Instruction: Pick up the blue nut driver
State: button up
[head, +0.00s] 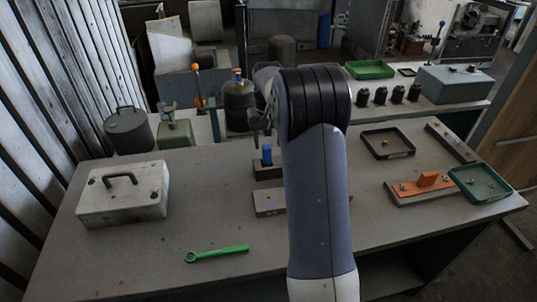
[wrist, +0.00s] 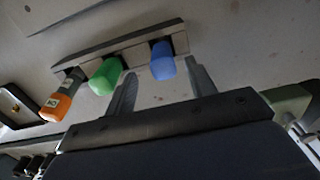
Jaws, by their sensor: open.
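The blue nut driver's handle (wrist: 162,60) stands in a grey rack (wrist: 122,42) in the wrist view, at the rack's right end. A green handle (wrist: 106,77) and an orange, labelled handle (wrist: 62,100) stand in the same rack to its left. My gripper (wrist: 161,67) is open, with one finger on each side of the blue handle in the picture; I cannot tell whether either touches it. In the head view the blue handle (head: 267,155) shows just left of my arm, below my gripper (head: 261,122). My arm hides the other handles there.
A white box with a handle (head: 125,193) is at the bench's left. A green ring spanner (head: 217,254) lies in front. At the right are a black tray (head: 388,144), an orange part on a block (head: 427,182) and a green tray (head: 480,184). The front middle-left is mostly clear.

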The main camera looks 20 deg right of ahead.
aim_at(267, 155)
jog(key=f, duration=0.3)
jog(key=f+p, duration=0.1)
jog(key=f, duration=0.2)
jog(key=shift+a+f, duration=0.2)
jog(key=shift+f, duration=0.05)
jog(key=shift+c, duration=0.2)
grip_shut()
notch_tip(267, 155, up, 10)
jog(key=shift+r+b, duration=0.1)
jog(key=shift+b, duration=0.4)
jog(key=c, duration=0.6)
grip_release()
grip_shut()
